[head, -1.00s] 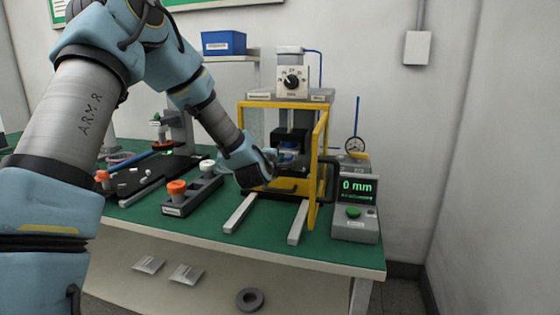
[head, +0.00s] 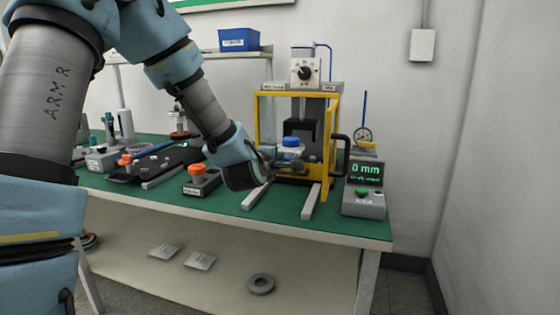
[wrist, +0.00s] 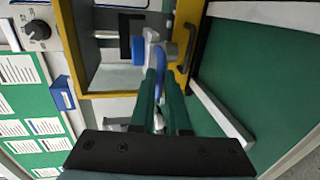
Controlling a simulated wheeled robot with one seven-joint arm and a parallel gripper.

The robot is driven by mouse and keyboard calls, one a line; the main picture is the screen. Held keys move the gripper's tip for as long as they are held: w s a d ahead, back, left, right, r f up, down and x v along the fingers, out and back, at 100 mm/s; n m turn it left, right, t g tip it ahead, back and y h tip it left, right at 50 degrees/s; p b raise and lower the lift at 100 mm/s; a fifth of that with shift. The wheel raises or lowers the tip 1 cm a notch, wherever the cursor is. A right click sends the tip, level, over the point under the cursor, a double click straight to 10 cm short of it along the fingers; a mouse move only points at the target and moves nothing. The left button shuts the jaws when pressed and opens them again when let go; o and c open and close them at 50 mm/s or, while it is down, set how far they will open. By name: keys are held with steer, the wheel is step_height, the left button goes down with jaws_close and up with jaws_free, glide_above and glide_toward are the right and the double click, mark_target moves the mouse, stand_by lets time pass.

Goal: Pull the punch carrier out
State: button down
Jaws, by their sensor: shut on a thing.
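The punch carrier (head: 291,154) carries a blue-topped part (head: 291,142) and stands at the open front of the yellow press frame (head: 288,95). My gripper (wrist: 162,74) is shut on the carrier's front end, where a grey rounded piece (wrist: 168,50) shows by the green fingertips. The blue part also shows just beyond the fingers in the wrist view (wrist: 150,38). In the head view my gripper (head: 270,158) comes in from the left, and my wrist hides the exact contact. The yellow guard door (head: 327,150) is swung open, to the right of the carrier.
Two pale rails (head: 311,201) run forward from the press on the green bench (head: 285,210). A grey block with an orange knob (head: 198,172) stands left of my wrist. A control box reading 0 mm (head: 366,172) and a dial gauge (head: 362,135) stand to the right.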

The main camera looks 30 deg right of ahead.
steer(key=c, duration=0.9)
jaws_free()
steer(key=v, duration=1)
steer(key=shift+s+a+b, duration=0.25)
steer(key=shift+s+b, duration=0.05)
steer(key=shift+b, duration=0.1)
steer(key=w+a+f+m+g+y+p, duration=0.1)
steer(key=a+f+m+g+y+p, duration=0.15)
steer(key=a, duration=0.55)
steer(key=w+a+f+m+g+y+p, duration=0.1)
steer(key=w+a+m+y+p, duration=0.2)
steer(key=a, duration=0.5)
steer(key=s+a+m+g+y+p, duration=0.1)
steer(key=s+a+g, duration=0.1)
steer(key=a, duration=0.3)
steer(key=s+a+m+g+y+p, duration=0.1)
steer(key=s+a+m+g+y, duration=0.1)
steer(key=s+a, duration=0.2)
steer(key=s+a+m+g+y+p, duration=0.2)
steer(key=s+a, duration=0.2)
steer(key=a, duration=0.3)
steer(key=shift+a, duration=0.2)
